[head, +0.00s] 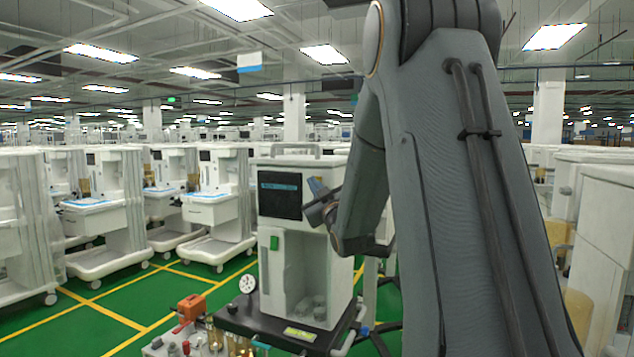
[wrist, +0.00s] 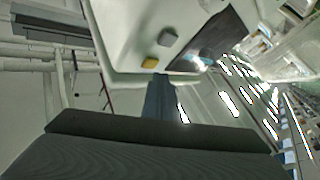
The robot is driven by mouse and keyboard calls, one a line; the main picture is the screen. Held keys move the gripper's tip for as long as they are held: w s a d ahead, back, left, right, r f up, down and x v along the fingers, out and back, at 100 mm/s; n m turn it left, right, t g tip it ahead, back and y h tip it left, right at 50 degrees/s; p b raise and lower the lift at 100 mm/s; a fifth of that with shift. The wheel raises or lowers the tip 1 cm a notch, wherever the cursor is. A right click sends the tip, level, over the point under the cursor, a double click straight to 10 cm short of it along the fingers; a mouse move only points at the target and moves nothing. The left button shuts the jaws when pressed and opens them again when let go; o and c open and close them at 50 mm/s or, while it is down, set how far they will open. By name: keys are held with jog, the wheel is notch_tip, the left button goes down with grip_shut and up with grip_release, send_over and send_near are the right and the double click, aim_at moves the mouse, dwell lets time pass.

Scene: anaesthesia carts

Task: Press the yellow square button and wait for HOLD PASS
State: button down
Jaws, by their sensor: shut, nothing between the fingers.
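The yellow square button (wrist: 149,62) shows in the wrist view on the pale front of a white cart (head: 330,255), near the panel's edge. A grey square button (wrist: 167,37) sits beside it. My gripper (wrist: 160,78) is shut and empty, its blue-grey fingertips appearing just below the yellow button; I cannot tell whether they touch it. In the head view my gripper (head: 317,188) is at the right of the cart's dark screen (head: 280,195). The screen's lettering is too small to read.
Rows of white carts (head: 212,195) stand behind. Green floor (head: 40,325) is open at left.

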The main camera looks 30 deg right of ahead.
dwell(0.7)
jog(key=shift+w+d+b, duration=0.25)
jog(key=shift+d+b, duration=0.05)
jog(key=shift+b, duration=0.05)
jog(key=shift+w+d, duration=0.3)
jog(key=shift+d, duration=0.1)
dwell(0.7)
jog(key=shift+a, duration=0.1)
jog(key=shift+s+a+b, duration=0.45)
jog(key=shift+s+a, duration=0.1)
jog(key=shift+a, duration=0.05)
dwell(0.3)
jog(key=s+a, duration=0.1)
jog(key=a, duration=0.1)
jog(key=s+a, duration=0.2)
jog(key=shift+b, duration=0.4)
jog(key=shift+f, duration=0.1)
dwell(0.7)
